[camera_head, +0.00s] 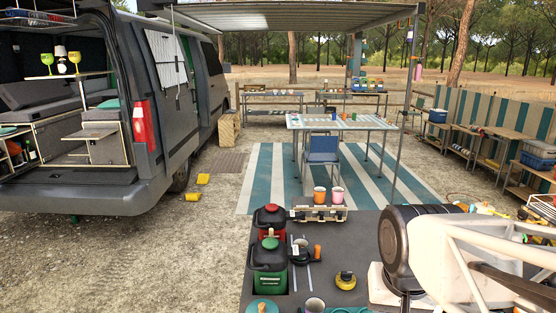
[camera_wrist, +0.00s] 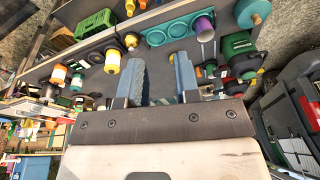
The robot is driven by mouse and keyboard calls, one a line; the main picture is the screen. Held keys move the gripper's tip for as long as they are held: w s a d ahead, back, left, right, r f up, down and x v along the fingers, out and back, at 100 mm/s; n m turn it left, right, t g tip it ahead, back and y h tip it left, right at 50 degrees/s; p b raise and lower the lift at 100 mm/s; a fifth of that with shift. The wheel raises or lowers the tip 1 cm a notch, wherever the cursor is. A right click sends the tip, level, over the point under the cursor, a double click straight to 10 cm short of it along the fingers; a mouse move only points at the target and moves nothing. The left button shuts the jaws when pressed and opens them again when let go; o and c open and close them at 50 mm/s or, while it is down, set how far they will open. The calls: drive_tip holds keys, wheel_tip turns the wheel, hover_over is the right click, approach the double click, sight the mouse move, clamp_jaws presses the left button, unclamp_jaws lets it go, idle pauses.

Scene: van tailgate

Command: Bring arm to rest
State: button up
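My gripper (camera_wrist: 158,76) shows in the wrist view, with its two blue-grey fingers spread apart. Only the dark grey tabletop (camera_wrist: 155,60) shows between the fingertips, and nothing is held. In the head view my arm takes up the lower right, over the right part of the dark table (camera_head: 335,230). The fingers cannot be made out there.
On the table's left stand a red-lidded container (camera_head: 270,220) and a green-lidded canister (camera_head: 268,262). A yellow-and-black item (camera_head: 345,280) lies near my arm. A rack with two cups (camera_head: 320,213) stands farther back. A van (camera_head: 130,110) is at left; striped mat (camera_head: 260,185) is largely clear.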

drive_tip(key=shift+s+f+n, duration=0.15)
drive_tip(key=shift+s+n, duration=0.85)
drive_tip(key=shift+s, duration=0.65)
